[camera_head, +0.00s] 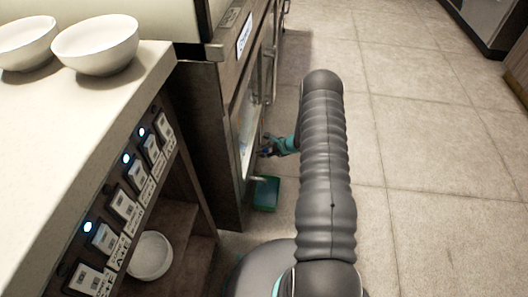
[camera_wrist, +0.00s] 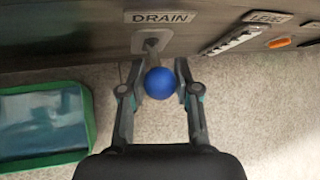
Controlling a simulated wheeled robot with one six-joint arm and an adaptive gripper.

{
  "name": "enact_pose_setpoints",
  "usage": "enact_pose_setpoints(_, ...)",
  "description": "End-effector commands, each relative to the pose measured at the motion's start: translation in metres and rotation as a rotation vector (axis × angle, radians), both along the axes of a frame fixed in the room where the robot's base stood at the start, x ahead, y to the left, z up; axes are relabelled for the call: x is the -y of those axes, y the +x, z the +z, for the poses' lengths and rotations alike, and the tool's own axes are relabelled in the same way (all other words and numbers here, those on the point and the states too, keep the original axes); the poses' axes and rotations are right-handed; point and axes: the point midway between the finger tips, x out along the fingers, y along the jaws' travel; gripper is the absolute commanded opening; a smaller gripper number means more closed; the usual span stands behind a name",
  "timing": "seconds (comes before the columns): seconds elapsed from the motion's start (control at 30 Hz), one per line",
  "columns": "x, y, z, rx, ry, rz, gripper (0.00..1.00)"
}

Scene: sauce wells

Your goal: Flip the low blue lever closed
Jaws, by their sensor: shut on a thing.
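The low lever's round blue knob (camera_wrist: 158,84) shows in the wrist view, on a short metal stem below a DRAIN label (camera_wrist: 164,17). The stem comes out of the dark cabinet front and the knob points toward the camera. My gripper (camera_wrist: 159,72) has one finger on each side of the knob and is shut on it. In the head view my gripper (camera_head: 268,151) is low beside the cabinet's face, partly behind my arm. The knob is too small to make out clearly there.
A green-rimmed tray (camera_wrist: 91,120) lies on the floor left of my gripper. A LEVEL gauge (camera_wrist: 236,38) and an orange part (camera_wrist: 280,42) are to the right. White bowls (camera_head: 97,45) stand on the counter (camera_head: 60,110). The tiled floor (camera_head: 430,190) on the right is clear.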

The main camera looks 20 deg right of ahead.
Motion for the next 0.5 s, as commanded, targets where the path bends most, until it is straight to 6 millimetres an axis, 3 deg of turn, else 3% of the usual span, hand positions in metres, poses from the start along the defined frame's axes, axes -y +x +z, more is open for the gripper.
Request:
enact_pose_setpoints(0.03,-0.0017,-0.0006,-0.0007,-0.002,0.000,0.003,0.34)
enact_pose_setpoints(0.13,-0.0016,-0.0003,-0.0006,-0.002,0.000,0.003,0.57)
enact_pose_setpoints(0.5,0.0020,-0.0013,0.0027,0.001,0.000,-0.001,0.57)
